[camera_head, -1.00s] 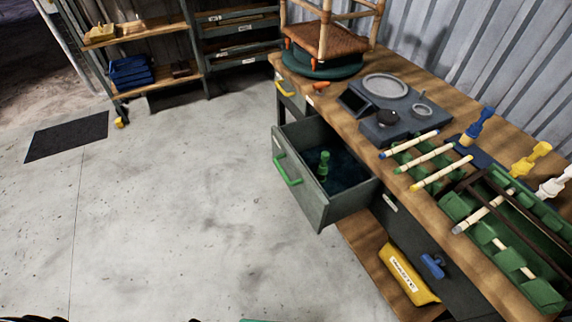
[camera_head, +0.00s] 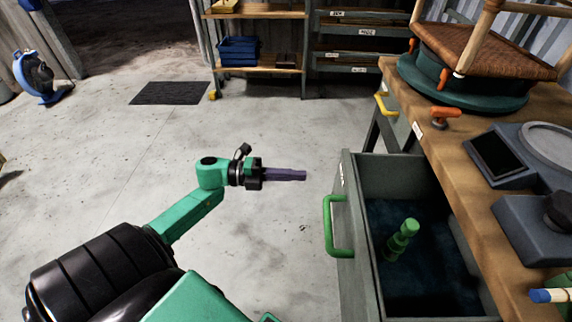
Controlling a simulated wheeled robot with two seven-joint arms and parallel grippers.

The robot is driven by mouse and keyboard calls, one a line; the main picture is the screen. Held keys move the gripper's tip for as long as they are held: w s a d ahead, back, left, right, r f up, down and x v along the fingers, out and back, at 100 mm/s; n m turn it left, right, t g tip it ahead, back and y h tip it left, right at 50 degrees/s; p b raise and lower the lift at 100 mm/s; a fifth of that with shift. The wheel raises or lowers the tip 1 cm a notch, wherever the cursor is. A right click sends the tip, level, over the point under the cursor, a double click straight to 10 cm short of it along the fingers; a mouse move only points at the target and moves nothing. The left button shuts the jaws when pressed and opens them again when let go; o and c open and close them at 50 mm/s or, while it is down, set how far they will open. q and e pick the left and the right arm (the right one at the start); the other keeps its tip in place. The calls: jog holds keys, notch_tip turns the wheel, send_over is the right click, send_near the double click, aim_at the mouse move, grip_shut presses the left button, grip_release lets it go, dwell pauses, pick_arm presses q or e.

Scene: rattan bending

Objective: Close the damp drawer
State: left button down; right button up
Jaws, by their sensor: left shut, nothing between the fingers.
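The grey drawer (camera_head: 347,232) with a green handle (camera_head: 328,228) stands pulled open from the workbench. It has a dark blue lining, and a green peg-like piece (camera_head: 401,240) stands inside. My left gripper (camera_head: 303,175), with purple fingers, is shut and empty. In the picture it is left of the drawer front and above the handle, apart from both. My right gripper is not in view.
The wooden bench top (camera_head: 462,165) on the right holds a rattan chair on a green turntable (camera_head: 465,85) and a grey scale-like device (camera_head: 500,160). A shelf (camera_head: 255,65) stands at the back. The floor left of the drawer is clear.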

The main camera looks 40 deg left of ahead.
aim_at(339, 177)
pick_arm(q)
jog(key=x, duration=0.6)
jog(key=shift+w+d, duration=0.25)
jog(key=shift+d, duration=0.05)
jog(key=shift+w+d, duration=0.3)
jog(key=shift+d, duration=0.15)
jog(key=shift+d, duration=0.1)
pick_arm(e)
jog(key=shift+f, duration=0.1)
